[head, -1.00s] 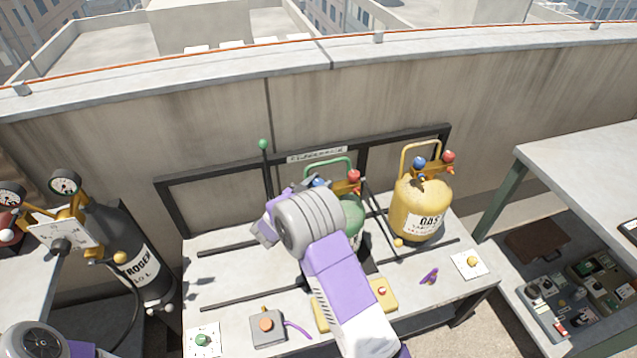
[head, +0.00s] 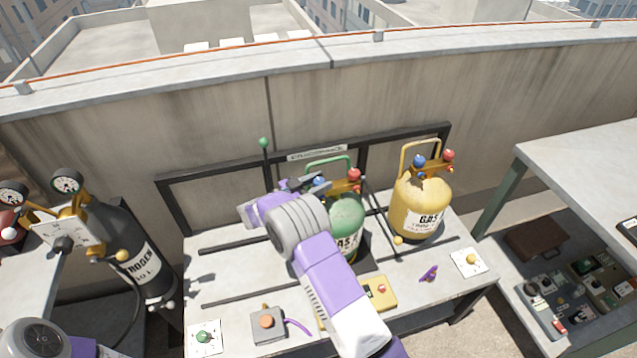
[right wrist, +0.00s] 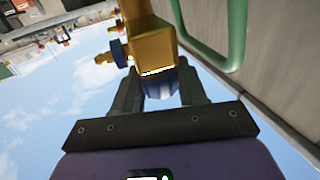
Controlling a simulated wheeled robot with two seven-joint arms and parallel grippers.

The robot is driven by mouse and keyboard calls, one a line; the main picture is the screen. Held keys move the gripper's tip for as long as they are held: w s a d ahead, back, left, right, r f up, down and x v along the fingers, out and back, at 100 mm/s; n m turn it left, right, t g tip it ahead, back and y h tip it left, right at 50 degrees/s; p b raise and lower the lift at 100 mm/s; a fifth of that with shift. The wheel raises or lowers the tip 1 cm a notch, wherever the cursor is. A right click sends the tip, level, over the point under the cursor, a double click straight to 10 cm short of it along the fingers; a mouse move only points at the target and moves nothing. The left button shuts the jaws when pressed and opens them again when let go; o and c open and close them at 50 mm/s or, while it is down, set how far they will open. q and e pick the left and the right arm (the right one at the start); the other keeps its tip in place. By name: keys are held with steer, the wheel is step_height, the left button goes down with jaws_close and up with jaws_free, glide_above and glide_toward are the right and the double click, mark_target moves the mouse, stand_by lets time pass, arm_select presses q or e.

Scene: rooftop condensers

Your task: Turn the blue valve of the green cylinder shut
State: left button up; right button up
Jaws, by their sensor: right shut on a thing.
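The green cylinder (head: 345,212) stands upright on the bench in the head view, left of the yellow one, partly hidden by my right arm. Its brass valve head carries a red knob (head: 353,174) and the blue valve (head: 320,181). My right gripper (head: 311,184) reaches the blue valve from the left. In the right wrist view, the blue valve (right wrist: 160,84) sits between the two fingers of my right gripper (right wrist: 163,92), which is shut on it below the brass body (right wrist: 148,42). My left gripper is out of view; only part of that arm shows.
A yellow gas cylinder (head: 419,206) with blue and red knobs stands close on the right. A dark frame (head: 215,170) and a green-tipped lever (head: 264,144) stand behind. A black nitrogen cylinder (head: 133,255) is at left. Small boxes, including one with an orange button (head: 267,322), lie in front.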

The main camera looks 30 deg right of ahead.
steer(key=o, duration=1)
steer(key=shift+c, duration=0.2)
steer(key=a+p, duration=0.1)
steer(key=a, duration=0.6)
steer(key=shift+s+a, duration=0.25)
steer(key=shift+a, duration=0.05)
